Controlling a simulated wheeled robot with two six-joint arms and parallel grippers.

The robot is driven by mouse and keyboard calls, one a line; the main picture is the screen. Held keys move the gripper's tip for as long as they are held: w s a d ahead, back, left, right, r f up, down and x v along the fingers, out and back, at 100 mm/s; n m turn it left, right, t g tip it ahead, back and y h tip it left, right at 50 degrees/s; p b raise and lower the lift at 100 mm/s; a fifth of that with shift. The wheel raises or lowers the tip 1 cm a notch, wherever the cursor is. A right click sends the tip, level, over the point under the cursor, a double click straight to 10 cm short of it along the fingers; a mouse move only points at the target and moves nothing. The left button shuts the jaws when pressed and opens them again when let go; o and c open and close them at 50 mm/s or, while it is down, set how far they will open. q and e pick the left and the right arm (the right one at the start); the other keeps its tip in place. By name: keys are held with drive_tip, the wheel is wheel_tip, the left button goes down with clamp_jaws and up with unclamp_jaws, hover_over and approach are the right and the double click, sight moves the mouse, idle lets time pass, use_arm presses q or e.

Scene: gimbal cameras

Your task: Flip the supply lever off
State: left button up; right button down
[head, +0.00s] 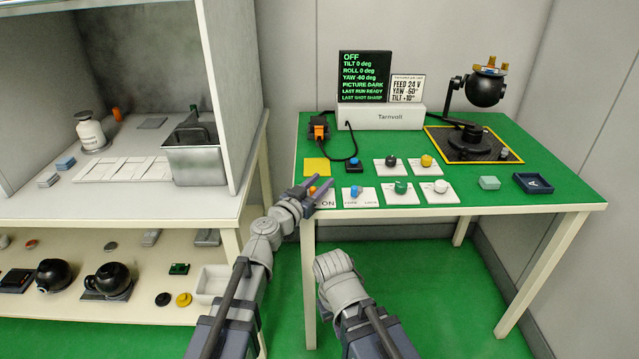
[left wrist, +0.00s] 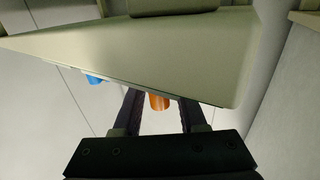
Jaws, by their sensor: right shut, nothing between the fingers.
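The supply lever (head: 311,190) is a small orange lever on a white plate at the green table's front left corner; "ON" is readable on the plate. My left gripper (head: 318,187) is at this lever, its two dark fingers apart. In the left wrist view the orange lever tip (left wrist: 159,102) shows between the open fingers (left wrist: 157,112), with no clear contact. My arm hides part of the plate, so the lever's tilt cannot be told. My right gripper (head: 334,264) is shut and empty, low in front of the table.
Right of the lever are a blue-lever plate (head: 356,193), green (head: 401,187) and white (head: 441,187) knobs. Behind stand a black display (head: 363,77) reading OFF at the top and a black gimbal camera (head: 485,88). A white bench (head: 150,205) is at left.

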use_arm(q)
clamp_jaws()
idle(0.3)
drive_tip(key=shift+w+a+m+g+h, duration=0.1)
drive_tip(key=shift+m+g+h, duration=0.3)
drive_tip(key=shift+m+h, duration=0.15)
drive_tip(key=shift+m+g+h, duration=0.35)
drive_tip(key=shift+g+h, duration=0.05)
drive_tip(key=shift+h, duration=0.15)
drive_tip(key=shift+o, duration=1.2)
unclamp_jaws()
